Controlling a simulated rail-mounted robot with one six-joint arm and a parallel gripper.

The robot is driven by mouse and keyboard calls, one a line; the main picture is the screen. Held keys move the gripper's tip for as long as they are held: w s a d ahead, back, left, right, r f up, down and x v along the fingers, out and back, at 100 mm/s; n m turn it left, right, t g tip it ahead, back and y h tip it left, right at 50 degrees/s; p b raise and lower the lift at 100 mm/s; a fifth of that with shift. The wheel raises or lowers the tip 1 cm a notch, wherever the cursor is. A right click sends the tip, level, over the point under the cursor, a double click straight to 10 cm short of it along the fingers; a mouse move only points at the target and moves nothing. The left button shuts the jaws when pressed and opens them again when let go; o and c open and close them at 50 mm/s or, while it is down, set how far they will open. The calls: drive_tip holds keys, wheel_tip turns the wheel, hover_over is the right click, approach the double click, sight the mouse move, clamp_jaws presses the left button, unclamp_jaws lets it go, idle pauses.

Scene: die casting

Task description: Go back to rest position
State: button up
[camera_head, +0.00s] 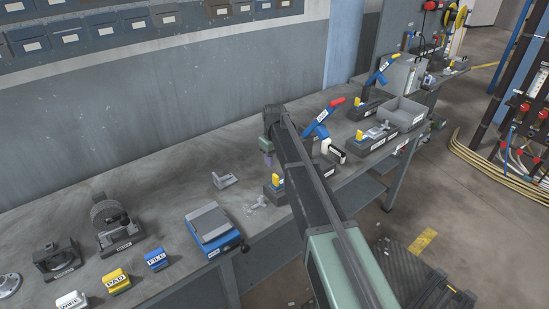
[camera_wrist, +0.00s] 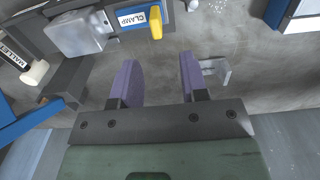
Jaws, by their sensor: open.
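My gripper (camera_head: 267,160) is above the workbench (camera_head: 175,203), at the end of my arm, which reaches across the bench. In the wrist view its two purple fingers (camera_wrist: 158,80) are apart with nothing between them. A small grey metal bracket (camera_head: 225,181) lies on the bench; in the wrist view it (camera_wrist: 215,70) shows just beside the right finger, apparently below it. The clamp fixture (camera_head: 274,190) with a yellow handle is partly hidden by my arm. It shows at the top of the wrist view, with its yellow handle (camera_wrist: 155,24) and CLAMP label.
A blue-and-grey boxed device (camera_head: 212,228) stands near the bench's front edge. PAD (camera_head: 116,281) and FILE (camera_head: 156,259) blocks stand left of it. A mallet (camera_head: 334,151), a grey bin (camera_head: 402,113) and other fixtures stand right of my arm.

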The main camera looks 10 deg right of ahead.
drive_tip(key=s+d+m, duration=0.3)
drive_tip(key=s+m, duration=0.2)
drive_tip(key=s, duration=2.6)
drive_tip(key=shift+s+m, duration=0.3)
drive_tip(key=shift+s, duration=0.1)
